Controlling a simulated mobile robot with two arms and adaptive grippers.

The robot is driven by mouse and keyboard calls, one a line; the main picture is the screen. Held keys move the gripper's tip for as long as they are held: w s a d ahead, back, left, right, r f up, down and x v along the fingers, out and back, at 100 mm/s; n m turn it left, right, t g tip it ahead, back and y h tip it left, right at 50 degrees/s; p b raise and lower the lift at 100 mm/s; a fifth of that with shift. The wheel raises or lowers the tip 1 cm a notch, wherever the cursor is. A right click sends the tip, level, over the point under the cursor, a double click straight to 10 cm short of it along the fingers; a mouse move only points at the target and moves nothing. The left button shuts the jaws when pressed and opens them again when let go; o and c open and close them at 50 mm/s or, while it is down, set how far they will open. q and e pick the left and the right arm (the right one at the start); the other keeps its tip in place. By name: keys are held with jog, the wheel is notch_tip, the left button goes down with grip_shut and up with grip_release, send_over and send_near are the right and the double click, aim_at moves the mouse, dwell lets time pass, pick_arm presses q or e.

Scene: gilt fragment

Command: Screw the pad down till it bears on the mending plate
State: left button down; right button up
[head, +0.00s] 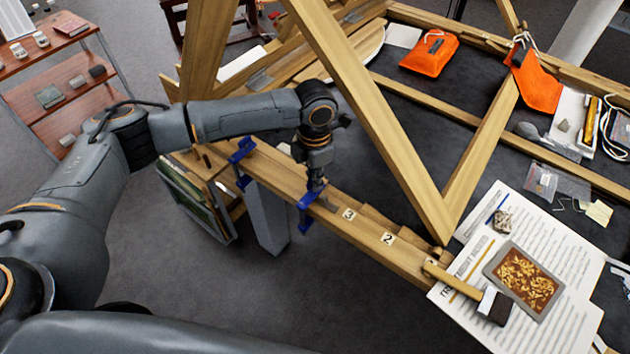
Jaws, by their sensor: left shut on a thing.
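A blue clamp (304,222) sits over the edge of the wooden beam (365,247) near its middle. My left gripper (316,184) points down at the top of this clamp and is shut on its upper part. The fingers cover the clamp's screw, and I cannot make out the pad or any gap under it. A small grey plate (327,204), which looks like the mending plate, lies on the beam at the clamp's right side. A second blue clamp (241,150) sits farther left on the beam. My right gripper is not in view.
Number tags "3" (348,214) and "2" (388,238) mark the beam. A diagonal timber (375,120) rises close to the right of my arm. Orange pouches (429,54) lie behind.

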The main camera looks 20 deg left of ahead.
pick_arm(q)
jog(key=shift+w+r, duration=0.1)
jog(key=c, duration=1.4)
grip_release()
